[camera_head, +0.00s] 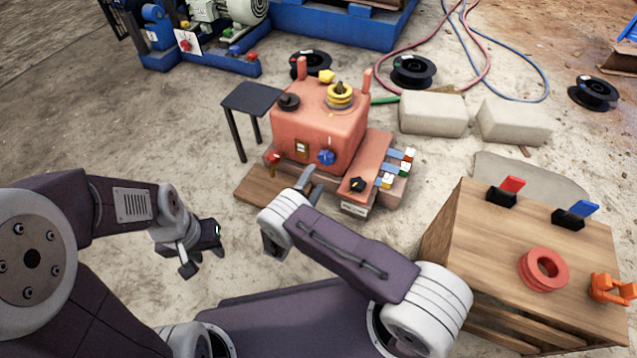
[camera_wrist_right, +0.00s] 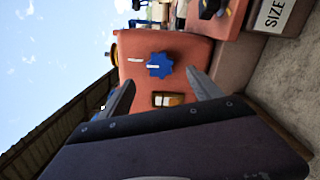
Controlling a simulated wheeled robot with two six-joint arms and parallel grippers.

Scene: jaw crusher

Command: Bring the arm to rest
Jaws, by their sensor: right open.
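My right gripper (camera_head: 309,180) reaches toward the front of the orange jaw crusher (camera_head: 318,128). In the right wrist view my right gripper (camera_wrist_right: 160,78) shows two grey fingers spread apart with nothing between them. The crusher's blue knob (camera_wrist_right: 159,65) and a small switch (camera_wrist_right: 168,99) appear beyond the fingers. In the head view the blue knob (camera_head: 326,157) sits on the crusher's front face. My left gripper (camera_head: 203,251) hangs over bare concrete left of the crusher, its fingers apart and empty.
A wooden crate (camera_head: 480,235) at the right holds a red ring (camera_head: 543,270), an orange part (camera_head: 611,289) and red and blue clips. A small black table (camera_head: 252,99) stands left of the crusher. Concrete blocks (camera_head: 433,114) and hoses lie behind. Floor at left is clear.

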